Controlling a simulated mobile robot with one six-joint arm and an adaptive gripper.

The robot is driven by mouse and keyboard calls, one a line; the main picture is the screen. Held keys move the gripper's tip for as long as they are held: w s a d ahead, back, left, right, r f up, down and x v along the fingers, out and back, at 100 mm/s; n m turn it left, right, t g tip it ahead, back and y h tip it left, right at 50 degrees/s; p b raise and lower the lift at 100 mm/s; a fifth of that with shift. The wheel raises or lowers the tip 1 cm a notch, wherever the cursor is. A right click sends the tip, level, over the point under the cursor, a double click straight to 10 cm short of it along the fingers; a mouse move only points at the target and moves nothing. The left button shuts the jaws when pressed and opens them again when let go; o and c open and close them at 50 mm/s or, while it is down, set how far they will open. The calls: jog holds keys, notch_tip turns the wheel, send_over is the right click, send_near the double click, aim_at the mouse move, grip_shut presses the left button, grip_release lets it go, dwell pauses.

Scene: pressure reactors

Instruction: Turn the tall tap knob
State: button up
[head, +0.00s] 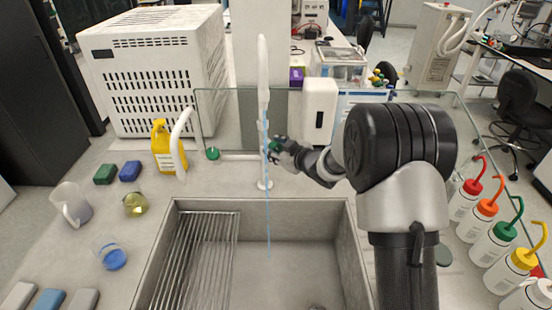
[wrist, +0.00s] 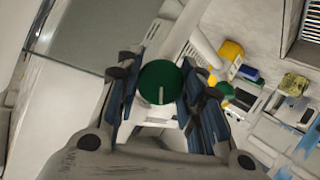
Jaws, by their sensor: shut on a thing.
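The tall tap (head: 263,75) is a slim white column behind the sink. Its green round knob (head: 274,146) is on its right side, partly hidden by my gripper (head: 281,150). In the wrist view the tall tap knob (wrist: 160,83) sits between the two fingers of my gripper (wrist: 160,95), which are shut on it. The knob's face has a pale line, nearly upright in that picture. A thin light-blue stream (head: 268,215) runs down from the tall tap toward the sink.
The grey sink (head: 290,260) has a wire rack (head: 200,255) on its left. A shorter white tap (head: 180,135) with a green knob (head: 212,154) stands to the left. A glass screen is behind. Wash bottles (head: 483,215) line the right; beakers and sponges lie left.

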jog(key=n+b, duration=0.1)
jog(key=b, duration=0.1)
jog(key=shift+f+t+h+b, duration=0.2)
jog(key=shift+t+h+b, duration=0.1)
jog(key=shift+b, duration=0.1)
jog(key=shift+r+b, duration=0.1)
jog(key=shift+b, duration=0.3)
jog(key=shift+r+n, duration=0.1)
jog(key=shift+n, duration=0.2)
jog(key=o, duration=1.1)
jog(key=shift+s, duration=0.1)
jog(key=v, duration=1.1)
jog(key=shift+s+r, duration=0.15)
jog(key=shift+s, duration=0.25)
